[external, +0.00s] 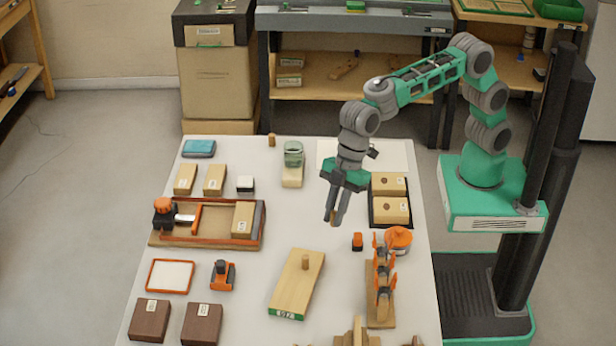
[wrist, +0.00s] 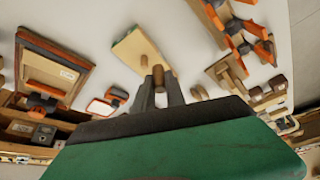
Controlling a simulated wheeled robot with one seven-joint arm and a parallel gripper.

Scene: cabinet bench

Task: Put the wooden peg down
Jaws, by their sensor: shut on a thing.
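My gripper (external: 334,212) is above the table, behind and to the right of the wooden board. It is shut on a wooden peg, whose brown end shows between the fingertips in the wrist view (wrist: 158,76). In the external view the fingers hide most of the peg. A pale wooden board (external: 291,290) with a green front end lies on the table. Another short peg (external: 306,262) stands upright on it. The board also shows in the wrist view (wrist: 130,47), just beyond the fingertips.
To the right stand an orange clamp rack (external: 380,316), an orange round container (external: 398,240) and a dark tray with wood blocks (external: 390,200). An orange-edged tray (external: 228,240) is at left. A small cylinder (external: 272,140) stands at the back. Clear table lies left of my gripper.

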